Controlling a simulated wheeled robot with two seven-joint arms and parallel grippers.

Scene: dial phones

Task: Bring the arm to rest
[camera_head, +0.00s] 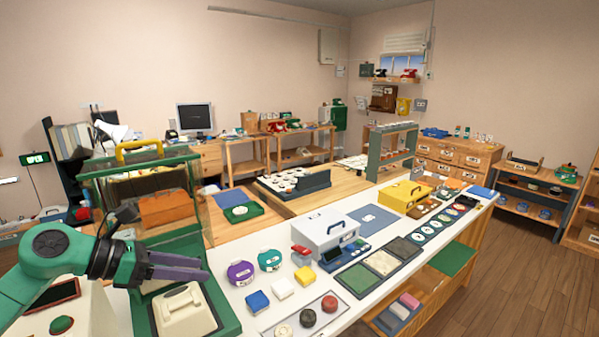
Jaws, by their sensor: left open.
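My left arm comes in from the left in the head view, green with a dark wrist. My left gripper (205,268) has grey-purple fingers pointing right. It is open, with nothing visible between the fingers. It hangs above the left part of the white counter, over a cream box (185,312) in a green tray and left of a purple round dial piece (241,273). My right gripper is not in view.
A glass case with green frame (140,160) stands close behind my left arm. The counter holds a teal dial piece (269,260), a blue block (257,301), a white box with handle (325,231) and a yellow box (405,196). Open wooden floor (520,270) lies at the right.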

